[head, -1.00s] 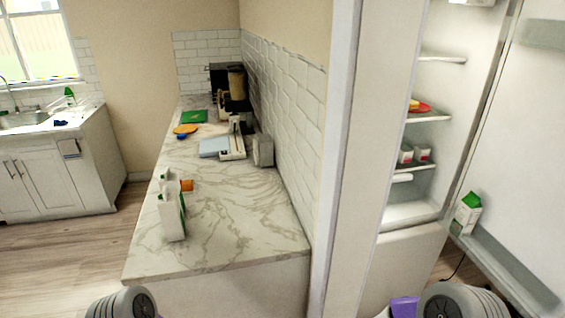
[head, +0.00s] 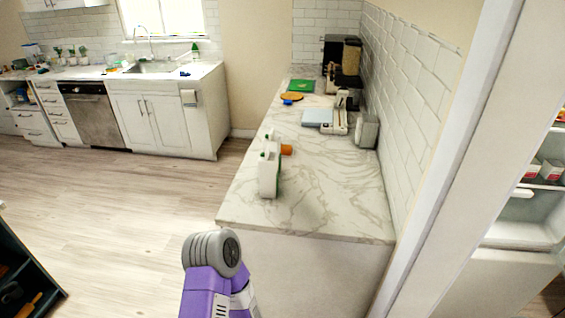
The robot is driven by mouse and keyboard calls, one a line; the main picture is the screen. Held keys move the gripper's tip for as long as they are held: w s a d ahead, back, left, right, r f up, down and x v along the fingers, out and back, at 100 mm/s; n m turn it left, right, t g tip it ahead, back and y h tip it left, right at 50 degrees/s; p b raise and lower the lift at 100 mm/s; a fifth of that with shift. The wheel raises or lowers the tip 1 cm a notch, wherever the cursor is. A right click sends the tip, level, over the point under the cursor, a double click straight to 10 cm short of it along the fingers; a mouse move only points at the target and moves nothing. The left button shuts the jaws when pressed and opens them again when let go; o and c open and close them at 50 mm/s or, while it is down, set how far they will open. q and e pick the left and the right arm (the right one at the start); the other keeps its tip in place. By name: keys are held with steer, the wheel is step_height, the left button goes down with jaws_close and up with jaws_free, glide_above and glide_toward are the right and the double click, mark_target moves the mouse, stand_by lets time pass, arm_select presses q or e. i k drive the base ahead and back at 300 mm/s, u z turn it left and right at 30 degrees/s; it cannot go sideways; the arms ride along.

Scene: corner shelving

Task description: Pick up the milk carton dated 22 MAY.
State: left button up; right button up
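A white carton with green edging (head: 269,176) stands upright near the front left edge of the marble counter (head: 335,215). A second white shape (head: 271,140) with a dark green spot shows just behind it and is partly hidden. No date can be read on either one. A grey and purple link of one of my arms shows at the bottom, in front of the counter, with no fingers visible. Neither gripper is in view.
An orange item (head: 287,150) is beside the cartons. A scale-like device (head: 325,119), a green board (head: 301,85) and a coffee machine (head: 337,88) stand farther back. The open fridge (head: 525,235) is at right, holding small red-and-white cartons (head: 551,170). The floor (head: 110,220) at left is clear.

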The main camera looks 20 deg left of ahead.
mark_target(267, 161)
steer(key=u, duration=0.5)
steer(key=k, duration=0.6)
steer(key=u, duration=1.1)
steer(key=i, duration=0.8)
steer(key=z, duration=0.55)
steer(key=i, duration=0.6)
steer(key=z, duration=0.6)
